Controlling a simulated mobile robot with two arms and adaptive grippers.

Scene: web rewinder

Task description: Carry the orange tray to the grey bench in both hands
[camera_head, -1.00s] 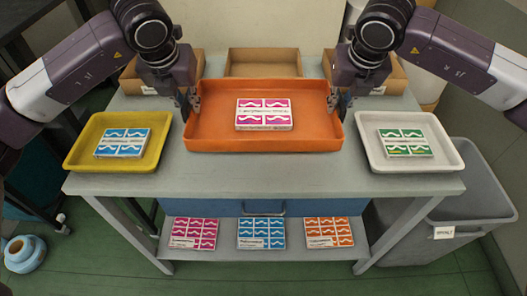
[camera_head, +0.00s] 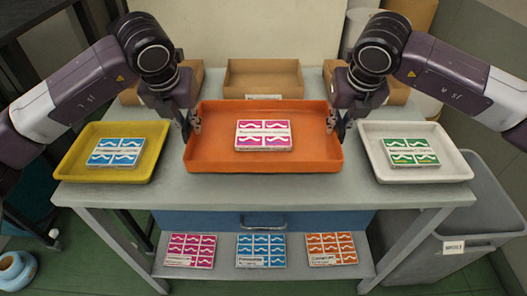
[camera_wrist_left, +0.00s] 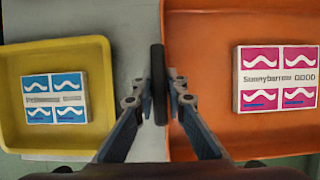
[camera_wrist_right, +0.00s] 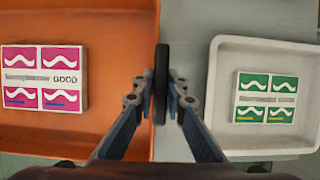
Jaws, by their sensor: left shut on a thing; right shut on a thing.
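The orange tray (camera_head: 263,160) is level over the middle of the grey bench (camera_head: 330,196), between a yellow tray and a white tray. I cannot tell whether its base touches the bench top. A pink-and-white box (camera_head: 263,135) lies flat in it. My left gripper (camera_head: 191,124) is shut on the tray's left side rim. In the left wrist view its fingers (camera_wrist_left: 159,100) meet at that side. My right gripper (camera_head: 337,124) is shut on the right side rim, and its fingers show in the right wrist view (camera_wrist_right: 161,100). The pinched rim is mostly hidden by the fingers.
The yellow tray (camera_head: 70,165) with a blue box stands close on the left, the white tray (camera_head: 455,165) with a green box on the right. Cardboard bins (camera_head: 263,75) line the back. A grey waste bin (camera_head: 490,210) stands at the right. A narrow bare strip runs along the front.

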